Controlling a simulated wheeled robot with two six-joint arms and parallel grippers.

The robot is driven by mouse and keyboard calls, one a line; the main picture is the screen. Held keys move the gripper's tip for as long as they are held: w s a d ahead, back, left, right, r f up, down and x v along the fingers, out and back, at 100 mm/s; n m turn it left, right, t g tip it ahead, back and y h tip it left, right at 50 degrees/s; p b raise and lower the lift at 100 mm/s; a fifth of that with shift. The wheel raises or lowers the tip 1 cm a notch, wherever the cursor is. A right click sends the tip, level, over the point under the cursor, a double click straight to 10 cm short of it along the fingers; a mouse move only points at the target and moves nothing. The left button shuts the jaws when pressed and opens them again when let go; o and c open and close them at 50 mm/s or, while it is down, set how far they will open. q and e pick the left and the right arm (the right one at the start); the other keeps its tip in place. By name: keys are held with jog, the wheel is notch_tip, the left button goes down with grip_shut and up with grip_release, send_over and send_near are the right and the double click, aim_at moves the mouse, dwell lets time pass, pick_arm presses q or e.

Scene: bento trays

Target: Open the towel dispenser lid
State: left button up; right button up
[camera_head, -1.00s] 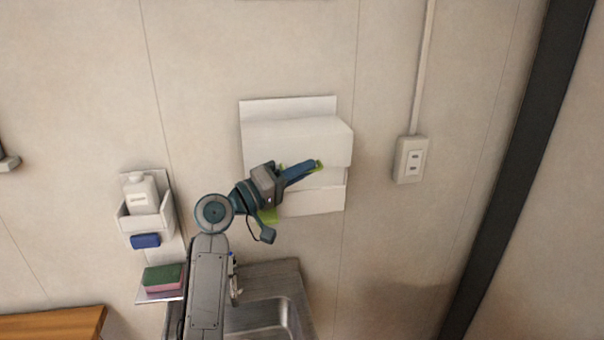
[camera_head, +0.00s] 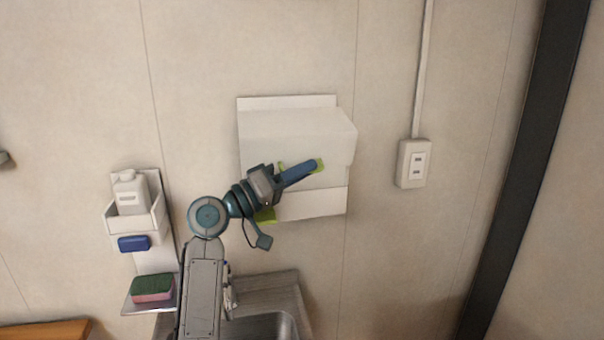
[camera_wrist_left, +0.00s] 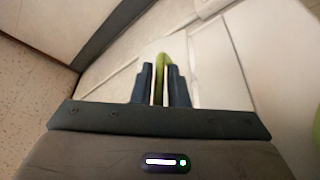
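The white towel dispenser (camera_head: 258,150) is fixed to the wall in the middle of the head view. Its lid (camera_head: 310,128) juts out at the front, above the pale lower body (camera_head: 318,205). Green parts (camera_head: 266,215) show at its front, partly hidden by my left gripper. My left gripper (camera_head: 312,167) is in front of the dispenser, below the lid's top. In the left wrist view its two fingers (camera_wrist_left: 161,85) are close together with a thin green strip (camera_wrist_left: 163,62) between them. The exact contact with the lid is hidden. My right gripper is not in view.
A wall holder (camera_head: 150,222) with a white bottle (camera_head: 131,193) and a blue block (camera_head: 134,244) hangs left of my arm. A green and pink sponge (camera_head: 152,289) lies below it. A sink (camera_head: 268,325) is underneath.

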pick_arm(q)
jog(key=shift+o, duration=1.3)
jog(key=shift+a, duration=0.15)
jog(key=b+v, duration=0.4)
jog(key=v, duration=0.6)
jog(key=shift+s+a, duration=0.2)
jog(key=shift+a, duration=0.1)
jog(key=shift+f, duration=0.1)
